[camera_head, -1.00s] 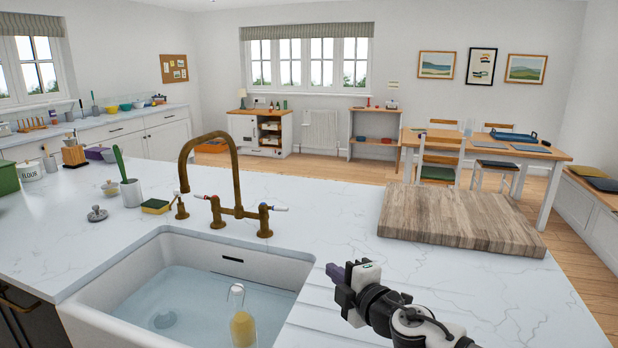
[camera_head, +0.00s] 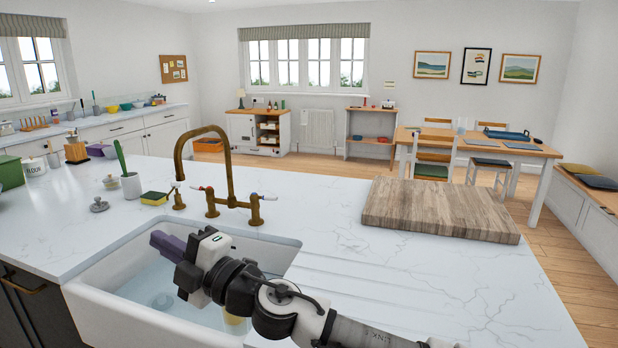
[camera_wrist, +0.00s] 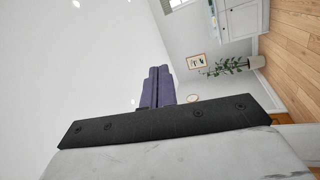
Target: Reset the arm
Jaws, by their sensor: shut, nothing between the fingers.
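My gripper (camera_head: 167,243) is over the white sink (camera_head: 120,318) in the head view, with its purple fingers pointing left. The fingers are together and hold nothing. In the wrist view the purple fingers (camera_wrist: 157,88) also show side by side, pressed together. My arm comes in from the lower right across the sink's right edge. It hides part of the basin and most of a bottle with yellow contents (camera_head: 235,325) standing in it.
A brass tap (camera_head: 228,175) stands behind the sink, near my gripper. A yellow-green sponge (camera_head: 155,198) and a grey utensil pot (camera_head: 131,186) are to its left. A wooden board (camera_head: 440,209) lies on the right of the counter. The drainer side between is clear.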

